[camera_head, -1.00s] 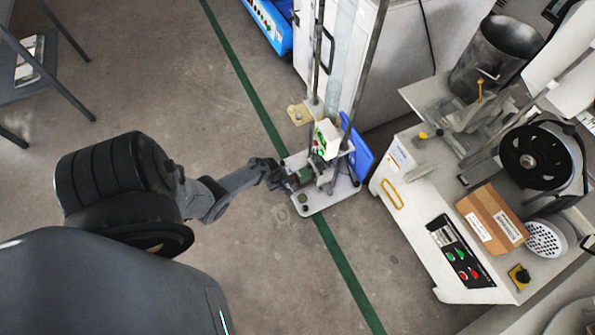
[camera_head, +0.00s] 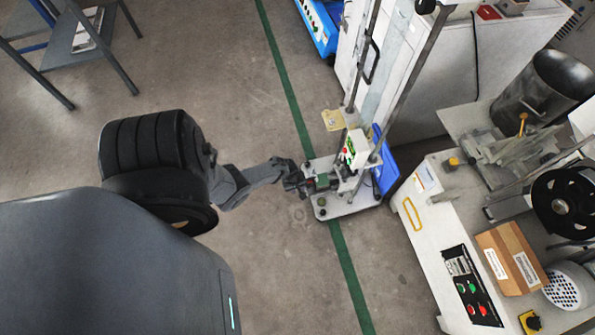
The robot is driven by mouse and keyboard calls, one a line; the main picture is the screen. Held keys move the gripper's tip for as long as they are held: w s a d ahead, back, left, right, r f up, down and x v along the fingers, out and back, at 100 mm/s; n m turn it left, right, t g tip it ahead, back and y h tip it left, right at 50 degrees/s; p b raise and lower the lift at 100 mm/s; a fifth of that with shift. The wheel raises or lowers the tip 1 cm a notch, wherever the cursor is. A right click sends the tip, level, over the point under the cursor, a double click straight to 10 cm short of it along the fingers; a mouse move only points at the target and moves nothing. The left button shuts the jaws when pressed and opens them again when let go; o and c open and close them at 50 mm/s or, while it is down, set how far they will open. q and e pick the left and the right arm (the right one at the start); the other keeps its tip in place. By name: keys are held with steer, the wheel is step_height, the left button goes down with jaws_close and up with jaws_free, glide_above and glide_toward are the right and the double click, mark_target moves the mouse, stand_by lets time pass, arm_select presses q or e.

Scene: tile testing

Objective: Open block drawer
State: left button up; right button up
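No part is clearly recognisable as the block drawer. A white machine cabinet (camera_head: 428,262) at the right has a yellow loop handle (camera_head: 412,215) on its front; I cannot tell whether this front is a drawer. My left gripper (camera_head: 299,183) is at the end of my dark arm. It is beside the green motor-like part on a small test stand (camera_head: 345,205) with tall posts, and is well left of the yellow handle. Its fingers are too small and dark to show whether they are open or touching the stand. My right gripper is out of view.
A blue panel (camera_head: 385,165) is behind the stand. A dark table (camera_head: 75,45) is at the upper left. Open floor (camera_head: 290,265) lies below the stand.

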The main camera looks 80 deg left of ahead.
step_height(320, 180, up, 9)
steer(key=p, duration=0.9)
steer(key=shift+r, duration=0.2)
